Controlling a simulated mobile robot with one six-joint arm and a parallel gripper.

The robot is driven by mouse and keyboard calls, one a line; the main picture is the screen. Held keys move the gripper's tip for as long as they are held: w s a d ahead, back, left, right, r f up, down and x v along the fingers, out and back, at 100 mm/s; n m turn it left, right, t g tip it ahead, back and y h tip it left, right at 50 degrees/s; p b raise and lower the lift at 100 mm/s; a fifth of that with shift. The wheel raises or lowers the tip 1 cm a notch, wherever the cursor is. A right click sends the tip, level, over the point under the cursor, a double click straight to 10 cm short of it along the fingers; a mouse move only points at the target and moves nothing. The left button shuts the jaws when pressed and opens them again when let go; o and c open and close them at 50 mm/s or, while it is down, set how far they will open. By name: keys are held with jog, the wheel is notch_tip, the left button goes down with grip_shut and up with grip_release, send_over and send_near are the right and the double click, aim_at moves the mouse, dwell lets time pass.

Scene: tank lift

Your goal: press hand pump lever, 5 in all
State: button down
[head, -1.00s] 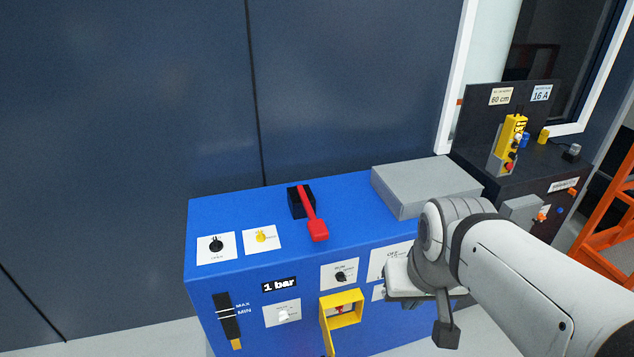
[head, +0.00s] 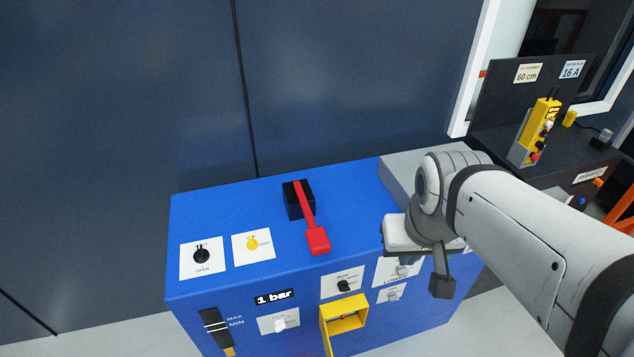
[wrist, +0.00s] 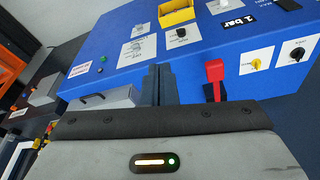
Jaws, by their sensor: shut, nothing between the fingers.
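The red hand pump lever (head: 311,222) sits on a black block (head: 291,201) on top of the blue pump unit (head: 230,205), its wide end toward the front edge. It also shows in the wrist view (wrist: 214,72), right of my fingers. My gripper (wrist: 160,72) is shut and empty, pointing toward the unit. In the head view my wrist is right of the lever, apart from it, and the fingers are hard to make out. The black display (head: 274,297) on the front reads 1 bar.
Black OPEN (head: 201,254) and yellow FEED (head: 252,243) knobs are left of the lever. A grey box (head: 400,173) stands on the unit's right end. A yellow frame (head: 343,318) sticks out of the front. A dark wall stands behind.

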jog(key=n+t+h+p, duration=0.4)
jog(key=n+h+p, duration=0.15)
jog(key=n, duration=1.35)
send_over(323, 231)
jog(key=s+a, duration=0.2)
jog(key=s, duration=0.1)
notch_tip(323, 231, down, 6)
jog(key=shift+w+a+p, duration=0.1)
jog(key=shift+w+p, duration=0.1)
jog(key=shift+p, duration=0.15)
jog(key=shift+f, duration=0.1)
notch_tip(323, 231, down, 7)
jog(key=b, duration=0.5)
jog(key=shift+f, duration=0.15)
jog(key=shift+f+b, duration=0.6)
jog(key=shift+b, duration=0.25)
jog(key=shift+f, duration=0.15)
jog(key=shift+f+b, duration=0.25)
jog(key=shift+b, duration=0.35)
